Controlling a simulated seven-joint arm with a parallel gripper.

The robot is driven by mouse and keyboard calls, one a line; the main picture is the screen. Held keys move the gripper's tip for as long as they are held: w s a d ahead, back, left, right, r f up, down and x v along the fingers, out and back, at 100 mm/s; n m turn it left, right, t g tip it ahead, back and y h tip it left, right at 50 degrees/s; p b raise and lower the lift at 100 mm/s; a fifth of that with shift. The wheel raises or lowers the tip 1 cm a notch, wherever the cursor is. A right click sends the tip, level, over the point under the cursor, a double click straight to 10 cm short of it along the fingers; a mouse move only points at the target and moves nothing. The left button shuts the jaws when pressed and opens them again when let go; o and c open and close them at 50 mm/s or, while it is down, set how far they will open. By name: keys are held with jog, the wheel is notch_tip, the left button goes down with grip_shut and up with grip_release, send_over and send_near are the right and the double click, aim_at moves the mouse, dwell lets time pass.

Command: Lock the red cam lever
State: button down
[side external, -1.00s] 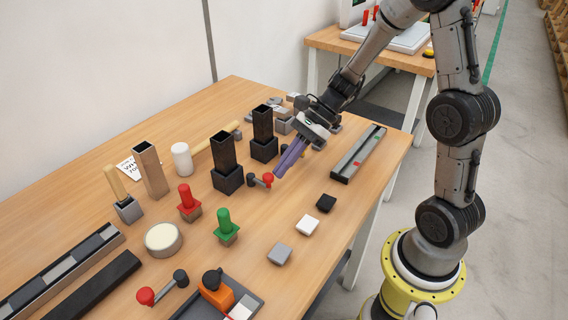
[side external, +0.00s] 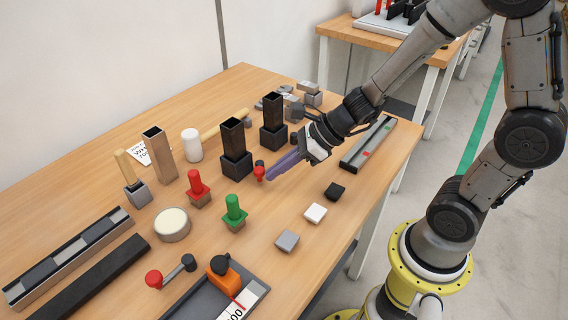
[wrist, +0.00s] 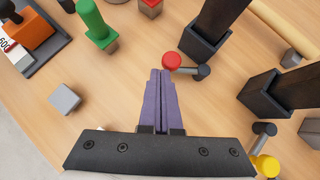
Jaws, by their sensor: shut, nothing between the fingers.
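A lever with a red knob (side external: 259,174) and a dark pivot stands near the middle of the table, just in front of a black square holder. In the wrist view its red knob (wrist: 172,60) and short arm lead right to a grey pivot (wrist: 203,72). My gripper (side external: 269,177) is shut and empty, its purple fingers pointing down at the knob's right side. In the wrist view my fingertips (wrist: 160,72) are right beside the knob; I cannot tell if they touch it. Another red-knobbed lever (side external: 154,279) lies at the table's front left.
Two black square holders (side external: 236,165) stand behind the nearer lever. A green-handled piece (side external: 235,210) and a red-handled piece (side external: 198,187) stand to the left. Small blocks (side external: 316,213) lie to the right. A yellow-knobbed lever (wrist: 268,165) shows in the wrist view.

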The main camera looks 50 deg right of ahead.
jog(key=shift+w+a, duration=0.4)
jog(key=shift+a, duration=0.2)
jog(key=shift+w+a, duration=0.35)
jog(key=shift+a, duration=0.2)
jog(key=shift+w, duration=0.1)
jog(key=shift+s, duration=0.55)
jog(key=s, duration=0.2)
jog(key=shift+s+d+r, duration=0.1)
jog(key=shift+s, duration=0.3)
jog(key=s+r, duration=0.7)
jog(key=shift+d, duration=0.3)
jog(key=shift+s, duration=0.1)
